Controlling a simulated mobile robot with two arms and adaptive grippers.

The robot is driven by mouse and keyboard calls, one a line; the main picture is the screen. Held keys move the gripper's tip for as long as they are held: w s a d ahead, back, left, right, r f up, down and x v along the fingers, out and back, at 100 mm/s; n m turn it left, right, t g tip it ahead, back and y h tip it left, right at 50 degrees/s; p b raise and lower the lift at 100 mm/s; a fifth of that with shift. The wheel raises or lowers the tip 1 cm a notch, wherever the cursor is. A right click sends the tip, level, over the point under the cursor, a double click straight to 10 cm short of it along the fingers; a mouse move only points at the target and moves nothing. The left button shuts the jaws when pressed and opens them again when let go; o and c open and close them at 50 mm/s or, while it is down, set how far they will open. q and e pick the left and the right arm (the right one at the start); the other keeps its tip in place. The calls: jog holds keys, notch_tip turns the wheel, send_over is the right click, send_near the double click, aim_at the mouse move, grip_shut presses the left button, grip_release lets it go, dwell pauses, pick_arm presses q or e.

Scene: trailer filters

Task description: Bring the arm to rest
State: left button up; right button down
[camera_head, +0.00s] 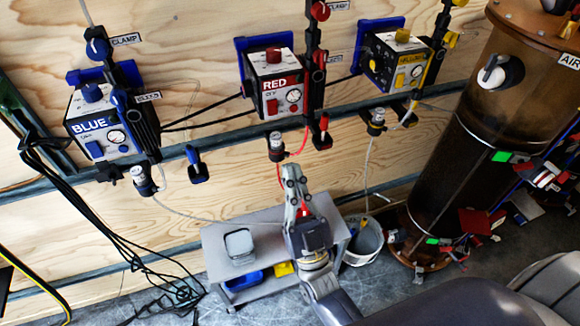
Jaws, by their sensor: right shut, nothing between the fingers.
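My right arm (335,300) reaches in from the bottom right, with its wrist over the grey cart. My right gripper (292,172) points up and away toward the wooden wall. Its fingers are shut with nothing seen between them, below the red unit (274,85). A thin red tube shows right beside the fingers; I cannot tell whether they touch it. My left gripper is not in view.
A blue unit (100,128) and a yellow unit (398,65) also hang on the wall. The grey cart (215,246) holds a small container. A white bucket (365,248) and a large brown cylinder (470,120) stand at right. Dark cables hang at left.

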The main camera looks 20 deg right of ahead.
jog(key=w+a+f+n+g+y, duration=0.15)
jog(key=f+g, duration=0.25)
jog(key=f, duration=0.8)
jog(key=w+a+f+n+g+y, duration=0.15)
jog(key=f+g, duration=0.25)
jog(key=f, duration=0.8)
jog(key=s+d+f+g, duration=0.1)
jog(key=s+f+g, duration=0.2)
jog(key=f, duration=0.6)
jog(key=s+d+f+g, duration=0.1)
jog(key=s+f+g, duration=0.25)
jog(key=f, duration=0.55)
jog(key=s+d+f+g+h, duration=0.1)
jog(key=s+d+f+g, duration=0.15)
jog(key=s+f, duration=0.4)
jog(key=s+d+f+g+h, duration=0.1)
jog(key=s+f+g, duration=0.2)
jog(key=s+f, duration=0.4)
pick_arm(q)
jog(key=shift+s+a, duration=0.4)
pick_arm(e)
jog(key=s+d+f+g, duration=0.3)
jog(key=s+f, duration=0.1)
jog(key=s, duration=0.5)
jog(key=s+d+f+g+h, duration=0.1)
jog(key=s+d+f+g, duration=0.2)
jog(key=s, duration=0.6)
jog(key=shift+d+f+m, duration=0.4)
jog(key=shift+f, duration=0.2)
